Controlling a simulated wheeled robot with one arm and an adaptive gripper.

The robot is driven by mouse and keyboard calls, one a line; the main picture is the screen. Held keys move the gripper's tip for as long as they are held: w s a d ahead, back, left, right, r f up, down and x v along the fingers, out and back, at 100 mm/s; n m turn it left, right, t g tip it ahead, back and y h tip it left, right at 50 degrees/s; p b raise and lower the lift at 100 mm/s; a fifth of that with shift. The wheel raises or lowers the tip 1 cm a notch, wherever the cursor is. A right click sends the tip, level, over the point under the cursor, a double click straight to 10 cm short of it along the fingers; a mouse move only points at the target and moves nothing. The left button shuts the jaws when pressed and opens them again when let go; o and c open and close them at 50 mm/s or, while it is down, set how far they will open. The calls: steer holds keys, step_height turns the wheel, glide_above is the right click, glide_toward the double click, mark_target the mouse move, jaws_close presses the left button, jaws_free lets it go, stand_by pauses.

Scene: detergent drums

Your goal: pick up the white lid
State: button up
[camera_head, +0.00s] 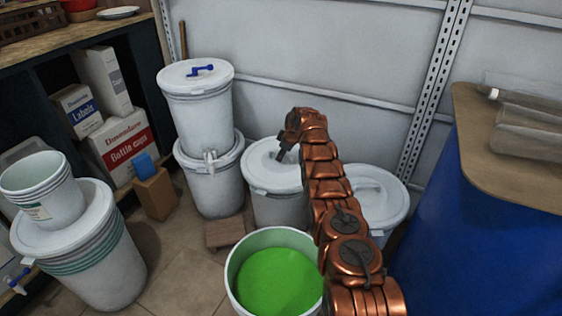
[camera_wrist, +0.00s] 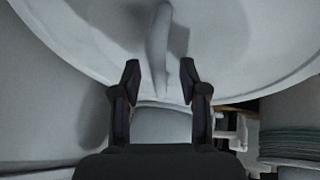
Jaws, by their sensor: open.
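A round white lid (camera_head: 268,172) sits on a white drum in the middle of the head view, partly hidden by my arm. It fills the top of the wrist view (camera_wrist: 90,40), with a raised pale handle (camera_wrist: 160,45) running up its middle. My gripper (camera_wrist: 160,75) is open, its two dark fingers on either side of the handle's near end in the picture. I cannot tell whether the fingers touch the lid. In the head view my gripper (camera_head: 284,152) is small and dark, just over the lid.
Another lidded drum (camera_head: 375,195) stands to the right, partly behind my arm. Stacked white drums (camera_head: 205,130) stand to the left. An open bucket of green stuff (camera_head: 275,280) is in front. A blue drum (camera_head: 490,235) with a brown top is at right. A shelf with boxes (camera_head: 120,145) is at left.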

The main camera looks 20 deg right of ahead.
jaws_close()
stand_by(0.3)
steer(key=shift+r, duration=0.1)
